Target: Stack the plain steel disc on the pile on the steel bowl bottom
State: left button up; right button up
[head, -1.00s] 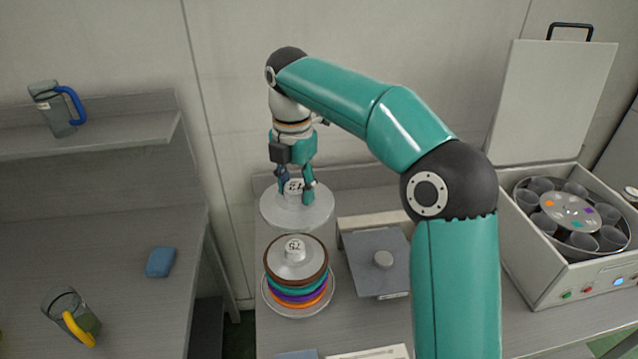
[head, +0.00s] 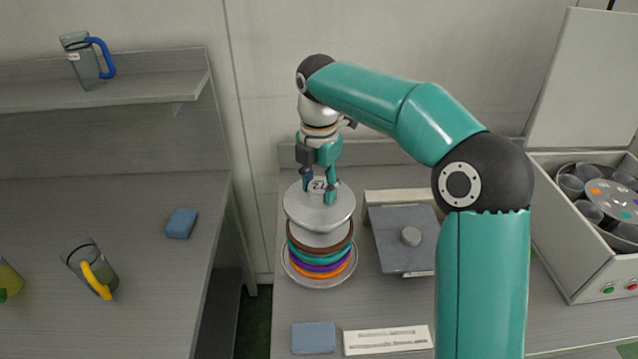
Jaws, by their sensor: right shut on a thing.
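The plain steel disc (head: 318,214) hangs by its knob from my right gripper (head: 319,188), which is shut on it. The disc is over the pile (head: 321,257), overlapping its back part in the head view. The pile has a pale steel top, then brown, teal, purple and orange rings, and rests on the steel bowl bottom (head: 345,279). The disc hides the knob on top of the pile. I cannot tell whether the disc touches it. My left gripper is not in view.
A grey square plate with a knob (head: 402,252) is right of the pile. A blue sponge (head: 313,338) and a pale slotted strip (head: 387,340) lie in front. A centrifuge-like box (head: 585,245) with an open lid stands at right. The left bench (head: 150,310) holds jugs and another sponge.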

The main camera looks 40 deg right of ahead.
aim_at(319, 200)
jog(key=shift+r+p, duration=0.1)
jog(key=shift+p, duration=1.15)
jog(key=shift+f+b, duration=1.2)
jog(key=shift+f, duration=0.9)
jog(key=o, duration=0.8)
